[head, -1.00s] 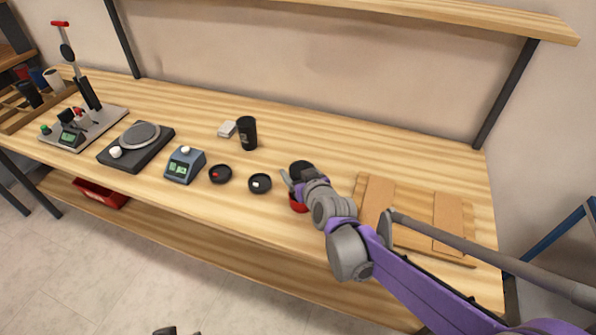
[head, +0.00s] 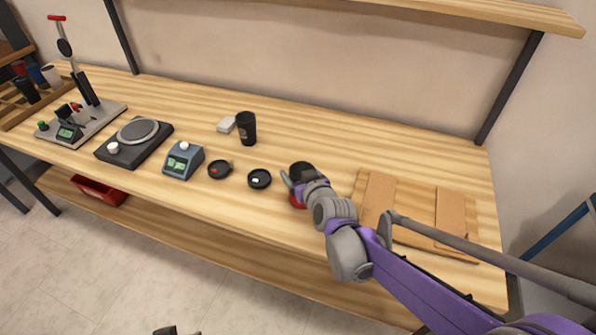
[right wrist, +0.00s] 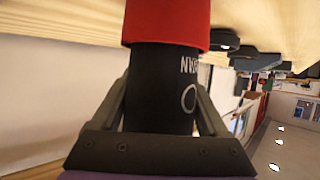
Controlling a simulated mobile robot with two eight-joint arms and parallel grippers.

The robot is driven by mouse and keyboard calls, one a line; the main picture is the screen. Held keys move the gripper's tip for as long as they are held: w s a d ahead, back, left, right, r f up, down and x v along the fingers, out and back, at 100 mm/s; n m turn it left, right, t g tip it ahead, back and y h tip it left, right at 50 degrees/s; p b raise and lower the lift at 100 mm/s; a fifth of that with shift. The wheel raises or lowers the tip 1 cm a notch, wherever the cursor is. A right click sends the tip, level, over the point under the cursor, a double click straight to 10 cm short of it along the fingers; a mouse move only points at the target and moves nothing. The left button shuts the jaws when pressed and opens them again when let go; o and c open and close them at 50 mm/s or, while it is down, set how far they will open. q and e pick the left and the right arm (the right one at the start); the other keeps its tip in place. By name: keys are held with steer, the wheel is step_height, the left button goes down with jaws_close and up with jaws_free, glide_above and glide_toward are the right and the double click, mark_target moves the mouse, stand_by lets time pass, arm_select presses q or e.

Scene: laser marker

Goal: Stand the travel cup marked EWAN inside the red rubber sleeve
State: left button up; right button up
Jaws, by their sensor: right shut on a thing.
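My right gripper (head: 291,184) is shut on a black travel cup (right wrist: 160,85), whose dark top (head: 300,168) shows in the head view. Part of its pale lettering shows in the right wrist view, upside down; it ends in what looks like AN, and the rest is hidden. The red rubber sleeve (right wrist: 167,22) is around the lower end of this cup; in the head view only a bit of red (head: 297,204) shows under the gripper. How deep the cup sits is hidden. Dark tips (head: 175,331) at the bottom edge may be my left gripper.
Another black cup (head: 246,128) stands behind on the bench, beside a small white block (head: 226,124). Two black dishes (head: 219,169) (head: 259,179) lie left of the sleeve. A blue scale (head: 183,161) is further left.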

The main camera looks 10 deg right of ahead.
arm_select(q)
steer(key=shift+f+b, duration=0.5)
steer(key=shift+f, duration=0.15)
arm_select(e)
steer(key=shift+f, duration=0.9)
steer(key=o, duration=0.7)
arm_select(q)
steer(key=shift+r, duration=0.1)
arm_select(e)
steer(key=shift+r, duration=0.1)
steer(key=shift+r+p, duration=3.2)
steer(key=shift+r, duration=0.75)
arm_select(q)
step_height(320, 180, up, 7)
steer(key=shift+w, duration=0.1)
